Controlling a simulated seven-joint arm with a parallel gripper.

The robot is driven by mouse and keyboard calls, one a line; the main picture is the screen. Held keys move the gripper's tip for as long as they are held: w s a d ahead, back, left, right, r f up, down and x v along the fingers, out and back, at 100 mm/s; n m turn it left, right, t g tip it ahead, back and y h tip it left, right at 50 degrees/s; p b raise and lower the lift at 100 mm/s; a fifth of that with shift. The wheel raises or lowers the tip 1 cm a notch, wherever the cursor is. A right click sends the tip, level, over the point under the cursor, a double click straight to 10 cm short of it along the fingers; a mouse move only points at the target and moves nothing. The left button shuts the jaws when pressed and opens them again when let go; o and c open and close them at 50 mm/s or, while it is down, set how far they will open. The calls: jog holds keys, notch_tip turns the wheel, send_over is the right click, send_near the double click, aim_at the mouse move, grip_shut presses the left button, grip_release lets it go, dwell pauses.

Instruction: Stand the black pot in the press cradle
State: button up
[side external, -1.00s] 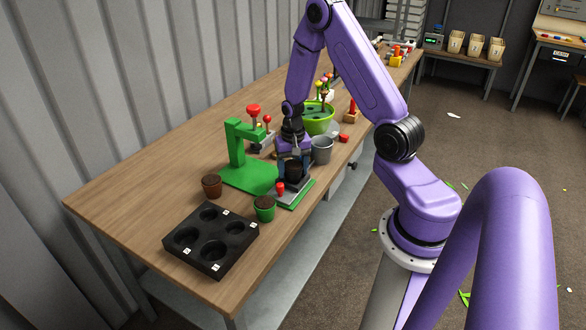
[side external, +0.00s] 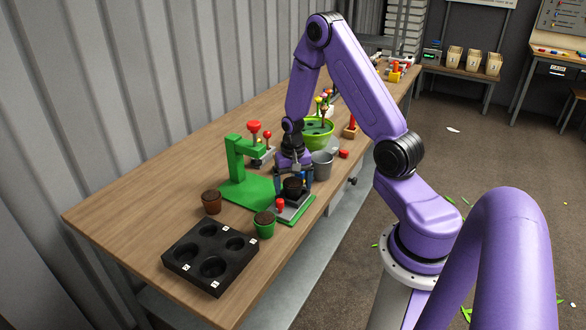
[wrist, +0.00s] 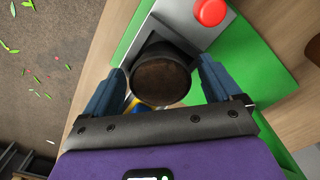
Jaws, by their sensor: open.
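The black pot (side external: 293,186), filled with dark soil, looks upright over the grey press cradle plate (side external: 294,208). In the wrist view the pot (wrist: 160,78) lies between my blue fingers, and the grey plate (wrist: 192,36) shows beside it with a red knob (wrist: 210,12). Whether the pot's base is fully seated is hidden. My gripper (side external: 294,176) is open around the pot, with a visible gap by the right finger in the wrist view; the left finger is close to the rim. The green press (side external: 238,165) stands just left of the pot.
A green pot (side external: 264,224) and a brown pot (side external: 211,202) stand near the cradle. A black tray (side external: 208,257) with round wells lies at the front. A grey bucket (side external: 322,165) and a green tulip bowl (side external: 318,135) stand close behind my gripper. The table's left part is clear.

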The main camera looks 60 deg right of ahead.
aim_at(293, 182)
notch_tip(293, 182, up, 11)
jog(key=s+a+r+n, duration=0.1)
jog(key=a+r+n, duration=0.3)
jog(key=a, duration=0.5)
jog(key=s+a+r+n, duration=0.2)
jog(key=s+a+n, duration=0.45)
jog(key=a, duration=0.25)
jog(key=s+a+r+n, duration=0.1)
jog(key=s+a+n, duration=0.2)
jog(key=s+n, duration=0.2)
jog(key=s+a+r+n, duration=0.1)
jog(key=s+a+n, duration=0.1)
jog(key=s+n, duration=0.4)
jog(key=s, duration=0.4)
jog(key=shift+a+r, duration=0.4)
